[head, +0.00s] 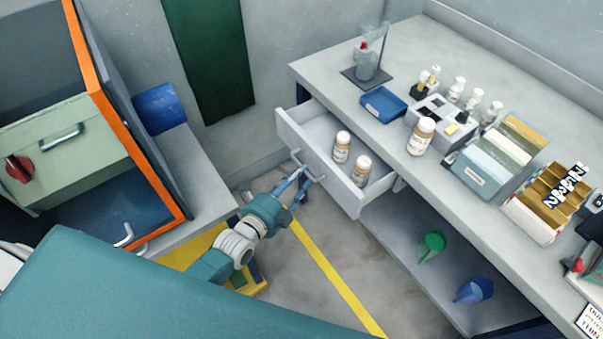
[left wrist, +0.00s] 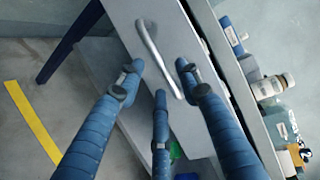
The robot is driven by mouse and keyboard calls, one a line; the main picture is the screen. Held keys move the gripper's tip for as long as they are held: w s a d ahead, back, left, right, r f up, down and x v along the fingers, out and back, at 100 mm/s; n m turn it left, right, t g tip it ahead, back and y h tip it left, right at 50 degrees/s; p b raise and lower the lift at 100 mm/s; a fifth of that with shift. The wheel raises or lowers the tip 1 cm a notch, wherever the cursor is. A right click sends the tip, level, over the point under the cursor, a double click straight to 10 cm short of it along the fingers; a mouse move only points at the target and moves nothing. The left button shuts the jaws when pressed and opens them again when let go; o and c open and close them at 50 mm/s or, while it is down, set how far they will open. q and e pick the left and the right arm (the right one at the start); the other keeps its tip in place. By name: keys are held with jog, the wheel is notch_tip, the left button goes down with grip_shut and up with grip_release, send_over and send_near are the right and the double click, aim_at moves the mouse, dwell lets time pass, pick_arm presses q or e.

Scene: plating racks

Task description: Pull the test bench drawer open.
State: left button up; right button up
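The test bench drawer (head: 325,178) is a pale grey box. It stands pulled out from under the bench top in the head view, with two white-capped bottles inside. Its metal bar handle (head: 316,180) is on the drawer front and also shows in the left wrist view (left wrist: 152,48). My left gripper (head: 300,180) is at the handle. In the left wrist view its blue fingers (left wrist: 160,72) are spread, with the handle between them. No firm closing on the bar shows; whether a finger touches it I cannot tell. My right gripper is not in view.
The grey bench (head: 400,60) carries bottles, a blue tray (head: 384,104) and card boxes. A green funnel (head: 433,243) and a blue funnel (head: 474,289) are on the shelf below. An orange-edged cabinet (head: 110,110) stands at the left. Floor with a yellow line (head: 335,272) lies between.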

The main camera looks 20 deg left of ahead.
pick_arm(q)
jog(key=shift+x, duration=1.1)
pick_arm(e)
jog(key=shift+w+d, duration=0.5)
pick_arm(q)
grip_shut()
jog(key=s+a+p, duration=0.2)
jog(key=s+a, duration=0.2)
jog(key=s, duration=0.2)
jog(key=shift+a, duration=0.4)
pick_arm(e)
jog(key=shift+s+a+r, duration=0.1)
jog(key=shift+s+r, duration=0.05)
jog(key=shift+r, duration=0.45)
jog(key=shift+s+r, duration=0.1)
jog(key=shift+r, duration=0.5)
pick_arm(q)
jog(key=shift+s, duration=0.1)
grip_release()
